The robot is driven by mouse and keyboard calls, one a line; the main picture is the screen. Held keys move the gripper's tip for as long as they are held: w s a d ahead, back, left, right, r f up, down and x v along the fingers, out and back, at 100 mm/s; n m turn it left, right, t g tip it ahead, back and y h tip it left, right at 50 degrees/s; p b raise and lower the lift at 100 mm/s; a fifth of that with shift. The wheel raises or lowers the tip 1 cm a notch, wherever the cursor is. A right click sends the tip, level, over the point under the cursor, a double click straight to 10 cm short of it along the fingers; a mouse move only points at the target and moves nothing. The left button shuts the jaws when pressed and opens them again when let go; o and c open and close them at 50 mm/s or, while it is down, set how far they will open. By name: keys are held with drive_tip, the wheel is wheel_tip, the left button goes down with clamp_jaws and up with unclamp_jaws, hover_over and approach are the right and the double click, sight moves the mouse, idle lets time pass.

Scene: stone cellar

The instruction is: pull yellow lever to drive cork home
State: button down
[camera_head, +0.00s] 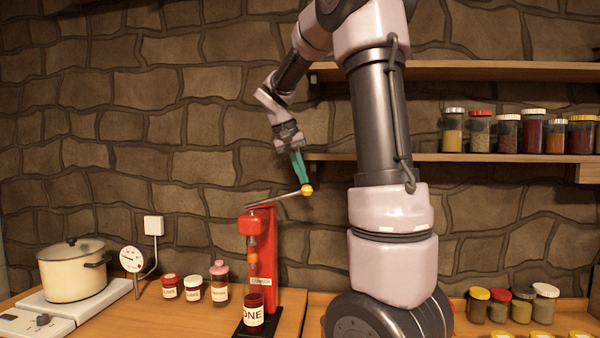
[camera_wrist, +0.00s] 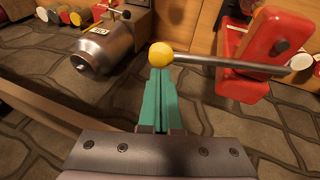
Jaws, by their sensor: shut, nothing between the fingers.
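The red corker (camera_head: 265,250) stands on the wooden bench against the stone wall. Its metal lever (camera_head: 280,199) slopes up to the right and ends in a yellow knob (camera_head: 306,190). A dark red bottle (camera_head: 254,313) with a partly visible label stands upright in the corker's base. The cork itself is too small to make out. My gripper (camera_head: 301,171) has teal fingers, shut and empty, pointing down just above the yellow knob. In the wrist view, the knob (camera_wrist: 160,54) is at the tips of my gripper (camera_wrist: 160,75); whether they touch I cannot tell.
Several jars, including a pink-topped one (camera_head: 219,282), stand left of the corker. A lidded pot (camera_head: 72,270) sits on a hot plate further left, beside a round gauge (camera_head: 131,259). Shelf jars (camera_head: 480,132) are at right. The air around the lever looks clear.

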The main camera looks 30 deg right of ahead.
drive_tip(key=f+y, duration=0.1)
drive_tip(key=f, duration=0.1)
drive_tip(key=s+d+f+t+y, duration=0.1)
drive_tip(key=f, duration=0.1)
drive_tip(key=d+f, duration=0.1)
drive_tip(key=shift+s+f+m+t+y, duration=0.25)
drive_tip(key=shift+f+m+t+y, duration=0.05)
drive_tip(key=shift+f+t+y, duration=0.1)
wheel_tip(320, 180, down, 8)
drive_tip(key=shift+r, duration=0.15)
drive_tip(key=shift+a, duration=0.25)
idle(0.9)
drive_tip(key=s+d+r, duration=0.2)
drive_tip(key=d+r, duration=0.1)
drive_tip(key=r, duration=1)
drive_tip(key=shift+r, duration=0.4)
